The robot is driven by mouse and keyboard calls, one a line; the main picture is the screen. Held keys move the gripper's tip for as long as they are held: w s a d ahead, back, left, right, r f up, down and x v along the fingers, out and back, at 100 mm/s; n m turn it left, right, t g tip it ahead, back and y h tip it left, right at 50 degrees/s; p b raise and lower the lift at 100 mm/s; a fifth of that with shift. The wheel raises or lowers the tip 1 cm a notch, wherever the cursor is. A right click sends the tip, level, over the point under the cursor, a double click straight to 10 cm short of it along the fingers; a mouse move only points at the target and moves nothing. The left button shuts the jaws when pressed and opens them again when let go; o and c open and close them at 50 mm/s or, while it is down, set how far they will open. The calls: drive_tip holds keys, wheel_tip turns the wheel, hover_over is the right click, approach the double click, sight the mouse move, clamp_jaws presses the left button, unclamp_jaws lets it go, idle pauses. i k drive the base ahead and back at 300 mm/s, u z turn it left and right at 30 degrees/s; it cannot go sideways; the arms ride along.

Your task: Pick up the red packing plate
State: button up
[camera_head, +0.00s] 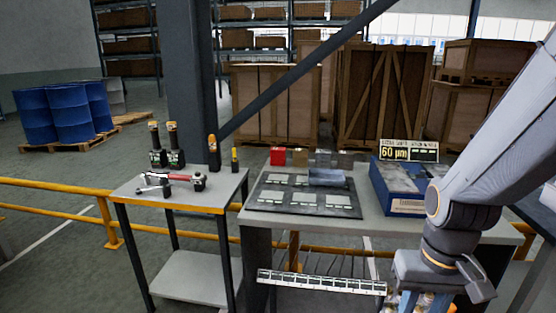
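A small red piece (277,156), the only all-red item I see, stands at the back left edge of the right-hand table; I take it for the red packing plate. A tan piece stands just right of it. My gripper (440,275) is at the lower right, in front of the table's front edge and well away from the red piece. It points down, and its fingertips are not clearly visible near the bottom edge of the picture. I cannot tell its opening or whether it holds anything.
On the right-hand table lie a dark mat (305,197) with pale labelled patches, a blue box (400,185) and a "60 µm" sign (409,151). A side table (180,190) holds several tools. A yellow rail (60,183) and dark post (187,80) stand nearby.

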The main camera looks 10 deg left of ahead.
sight(277, 151)
drive_tip(key=k, duration=1.3)
drive_tip(key=u, duration=0.85)
drive_tip(key=i, duration=1.4)
drive_tip(key=z, duration=0.6)
drive_tip(key=i, duration=0.65)
drive_tip(key=z, duration=0.7)
